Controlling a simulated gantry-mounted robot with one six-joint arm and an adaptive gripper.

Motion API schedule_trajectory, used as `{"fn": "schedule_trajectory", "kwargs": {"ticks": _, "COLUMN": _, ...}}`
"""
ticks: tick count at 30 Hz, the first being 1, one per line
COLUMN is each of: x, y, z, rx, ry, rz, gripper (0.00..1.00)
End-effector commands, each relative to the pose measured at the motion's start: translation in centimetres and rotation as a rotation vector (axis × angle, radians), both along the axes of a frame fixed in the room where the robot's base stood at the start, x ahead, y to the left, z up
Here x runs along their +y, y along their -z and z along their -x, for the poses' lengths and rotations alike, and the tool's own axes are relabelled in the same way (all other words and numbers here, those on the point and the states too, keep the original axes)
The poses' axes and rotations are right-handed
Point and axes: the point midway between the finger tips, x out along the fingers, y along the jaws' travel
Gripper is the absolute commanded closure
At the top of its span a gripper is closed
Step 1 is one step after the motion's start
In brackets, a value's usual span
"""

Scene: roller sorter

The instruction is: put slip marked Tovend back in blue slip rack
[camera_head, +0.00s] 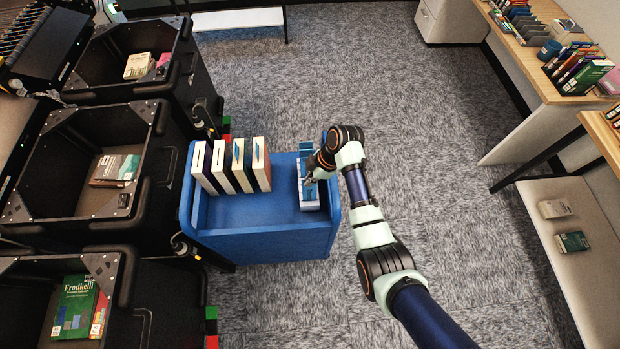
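A small blue-and-white holder (309,205), which looks like the blue slip rack, stands at the right end of the blue cart (262,243). A blue upright part of it rises behind my arm. My gripper (311,181) is low over this holder, and my wrist hides part of it. Whether the gripper touches it, and whether its fingers are open or shut, is too small to tell. I cannot make out a slip marked Tovend or read any slip's lettering.
Several books (224,166) stand upright on the cart, left of the holder. Black bins (75,215) with books inside line the left side. A wooden desk (530,60) with books and a lower shelf (580,255) stand at the right. The carpet between is clear.

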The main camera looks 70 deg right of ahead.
Motion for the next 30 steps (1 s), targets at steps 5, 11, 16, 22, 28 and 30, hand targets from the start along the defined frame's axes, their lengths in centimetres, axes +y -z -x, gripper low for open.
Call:
{"fn": "schedule_trajectory", "kwargs": {"ticks": 5, "x": 0.0, "y": 0.8, "z": 0.0, "rx": 0.000, "ry": 0.000, "rz": 0.000, "gripper": 1.00}}
{"fn": "schedule_trajectory", "kwargs": {"ticks": 11, "x": 0.0, "y": 1.5, "z": 0.0, "rx": 0.000, "ry": 0.000, "rz": 0.000, "gripper": 1.00}}
{"fn": "schedule_trajectory", "kwargs": {"ticks": 16, "x": 0.0, "y": 1.8, "z": 0.0, "rx": 0.000, "ry": 0.000, "rz": 0.001, "gripper": 1.00}}
{"fn": "schedule_trajectory", "kwargs": {"ticks": 22, "x": 0.0, "y": 1.8, "z": 0.0, "rx": 0.000, "ry": 0.000, "rz": 0.001, "gripper": 1.00}}
{"fn": "schedule_trajectory", "kwargs": {"ticks": 28, "x": 0.0, "y": 1.8, "z": 0.0, "rx": 0.000, "ry": 0.000, "rz": 0.000, "gripper": 0.67}}
{"fn": "schedule_trajectory", "kwargs": {"ticks": 30, "x": 0.0, "y": 1.8, "z": 0.0, "rx": 0.000, "ry": 0.000, "rz": 0.000, "gripper": 0.65}}
